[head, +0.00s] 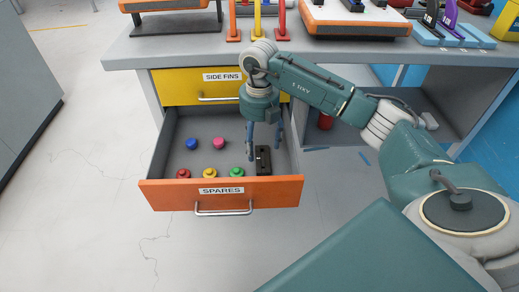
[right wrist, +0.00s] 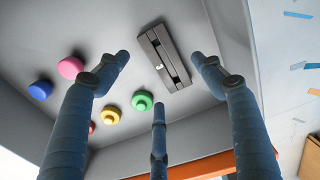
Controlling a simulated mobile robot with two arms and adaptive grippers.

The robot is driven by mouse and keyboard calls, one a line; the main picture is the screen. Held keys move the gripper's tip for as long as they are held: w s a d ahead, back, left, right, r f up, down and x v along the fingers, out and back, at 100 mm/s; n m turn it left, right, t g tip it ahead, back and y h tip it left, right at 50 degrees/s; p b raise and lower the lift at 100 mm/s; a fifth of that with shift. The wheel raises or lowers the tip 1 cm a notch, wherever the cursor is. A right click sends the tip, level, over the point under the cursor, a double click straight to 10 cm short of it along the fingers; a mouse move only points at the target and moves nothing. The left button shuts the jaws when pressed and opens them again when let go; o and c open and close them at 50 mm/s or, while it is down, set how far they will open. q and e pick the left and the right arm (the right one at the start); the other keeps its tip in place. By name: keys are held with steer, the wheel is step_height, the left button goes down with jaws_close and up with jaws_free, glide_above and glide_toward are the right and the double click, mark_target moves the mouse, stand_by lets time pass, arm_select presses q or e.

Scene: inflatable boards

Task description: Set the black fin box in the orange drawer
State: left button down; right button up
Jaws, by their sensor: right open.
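The black fin box (head: 264,161) lies inside the open orange drawer (head: 162,193), on the right part of its floor near the front. In the right wrist view the box (right wrist: 176,72) shows as a dark oblong with two slots and a small light spot. My right gripper (head: 265,152) points down into the drawer over the box. Its blue fingers are open and spread, with the box seen between them and apart from them; nothing is held. How high the fingertips are above the drawer floor is hard to tell. My left gripper is not in view.
Several coloured knobs share the drawer, with a green one (head: 236,172) nearest the box. The shut yellow drawer (head: 180,87) sits above. The workbench (head: 180,48) carries boards and fins. Blue strips lie on the floor at the right.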

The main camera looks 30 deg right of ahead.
mark_target(260, 157)
arm_select(q)
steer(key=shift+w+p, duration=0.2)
steer(key=shift+p, duration=0.35)
arm_select(e)
step_height(260, 157, up, 7)
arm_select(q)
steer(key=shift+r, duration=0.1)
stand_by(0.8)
